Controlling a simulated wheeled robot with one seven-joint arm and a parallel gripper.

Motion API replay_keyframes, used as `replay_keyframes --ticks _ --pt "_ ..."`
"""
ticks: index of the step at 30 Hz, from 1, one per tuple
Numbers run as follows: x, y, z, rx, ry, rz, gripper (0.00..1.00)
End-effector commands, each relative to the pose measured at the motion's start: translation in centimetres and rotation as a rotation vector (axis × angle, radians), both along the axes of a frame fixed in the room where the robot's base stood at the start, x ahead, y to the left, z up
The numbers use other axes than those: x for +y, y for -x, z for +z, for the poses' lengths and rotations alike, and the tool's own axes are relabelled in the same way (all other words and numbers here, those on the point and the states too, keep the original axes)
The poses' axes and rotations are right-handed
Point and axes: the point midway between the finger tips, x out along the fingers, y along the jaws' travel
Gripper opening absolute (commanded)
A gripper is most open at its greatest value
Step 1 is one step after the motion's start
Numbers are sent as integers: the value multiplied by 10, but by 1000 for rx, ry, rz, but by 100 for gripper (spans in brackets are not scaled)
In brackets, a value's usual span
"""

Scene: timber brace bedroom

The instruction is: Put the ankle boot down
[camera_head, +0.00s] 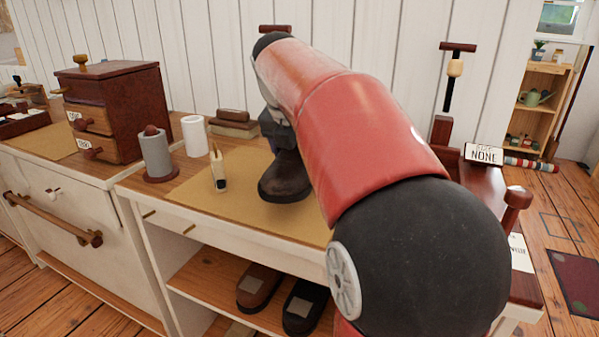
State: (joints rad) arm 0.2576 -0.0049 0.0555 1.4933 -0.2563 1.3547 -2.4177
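The dark brown ankle boot (285,178) is on or just above the tan mat (240,207) on the bench. I cannot tell whether its sole touches the mat. Its toe points down and to the left in the picture, and its upper part is partly hidden. My gripper (277,132) is at the top of the boot, mostly hidden behind my red arm. I cannot see its fingertips clearly, so whether it is open or shut on the boot is not shown.
A small brush-like item (217,168), a grey spool (156,155) and a white cylinder (194,136) stand left of the boot. Brown blocks (233,125) lie behind. A wooden drawer box (115,105) stands further left. Shoes (258,287) sit on the lower shelf.

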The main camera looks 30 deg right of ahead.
Motion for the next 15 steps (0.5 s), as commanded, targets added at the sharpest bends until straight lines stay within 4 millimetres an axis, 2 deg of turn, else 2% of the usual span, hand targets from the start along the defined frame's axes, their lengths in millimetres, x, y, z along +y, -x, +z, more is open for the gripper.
replay_keyframes --ticks 9,15 --pt "0 1 -36 -2 1 1 33" --pt "0 0 -37 -3 1 1 33"
